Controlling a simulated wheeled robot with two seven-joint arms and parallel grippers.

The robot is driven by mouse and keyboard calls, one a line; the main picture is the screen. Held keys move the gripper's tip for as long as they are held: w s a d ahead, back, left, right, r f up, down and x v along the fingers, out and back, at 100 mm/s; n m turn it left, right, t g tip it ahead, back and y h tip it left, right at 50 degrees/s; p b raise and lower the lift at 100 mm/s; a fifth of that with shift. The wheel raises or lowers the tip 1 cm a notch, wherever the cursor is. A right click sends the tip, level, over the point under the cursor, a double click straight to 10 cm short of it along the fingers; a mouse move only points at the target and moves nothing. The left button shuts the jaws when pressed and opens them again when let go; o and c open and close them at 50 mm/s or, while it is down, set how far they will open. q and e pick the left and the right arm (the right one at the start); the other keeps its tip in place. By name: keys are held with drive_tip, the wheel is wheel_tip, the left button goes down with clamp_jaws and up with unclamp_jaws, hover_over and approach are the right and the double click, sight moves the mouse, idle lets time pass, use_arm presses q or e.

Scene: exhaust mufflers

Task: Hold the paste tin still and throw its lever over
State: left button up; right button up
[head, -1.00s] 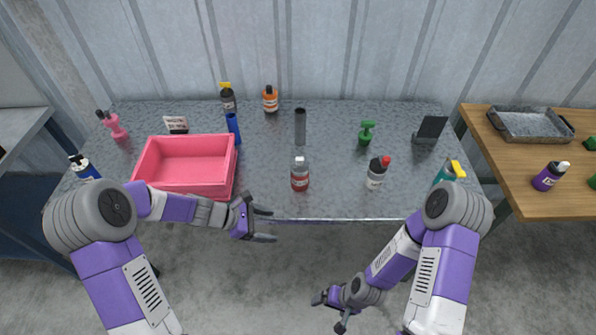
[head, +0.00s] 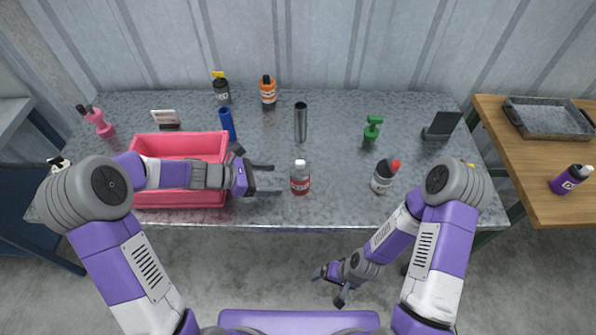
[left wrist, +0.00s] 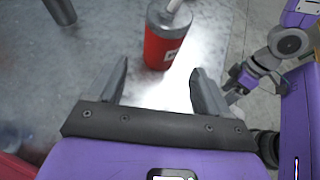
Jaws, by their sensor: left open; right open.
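The paste tin (head: 300,179) appears to be the red container with a pale label and grey top near the table's front edge. In the left wrist view the red tin (left wrist: 165,48) stands upright just beyond my fingertips, with a pale, stick-like part on top; I cannot tell how that lever lies. My left gripper (head: 277,180) is open and empty, just left of the tin, its fingers pointing at it and apparently apart from it. My right gripper (head: 328,286) is open and empty, low in front of the table and away from the tin.
A pink bin (head: 180,146) lies under and behind my left forearm. A dark metal cylinder (head: 301,122) stands behind the tin. A red-capped bottle (head: 384,176) and a green pump bottle (head: 372,130) stand to its right. Clear tabletop lies between them.

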sight(297, 182)
use_arm(q)
drive_tip(key=b+x, duration=0.3)
drive_tip(key=x, duration=0.4)
drive_tip(key=shift+s+d+f+b, duration=0.1)
drive_tip(key=shift+s+d+b, duration=0.05)
drive_tip(key=shift+b, duration=0.25)
drive_tip(key=shift+b+x, duration=0.3)
drive_tip(key=shift+x, duration=0.65)
drive_tip(key=c, duration=0.6)
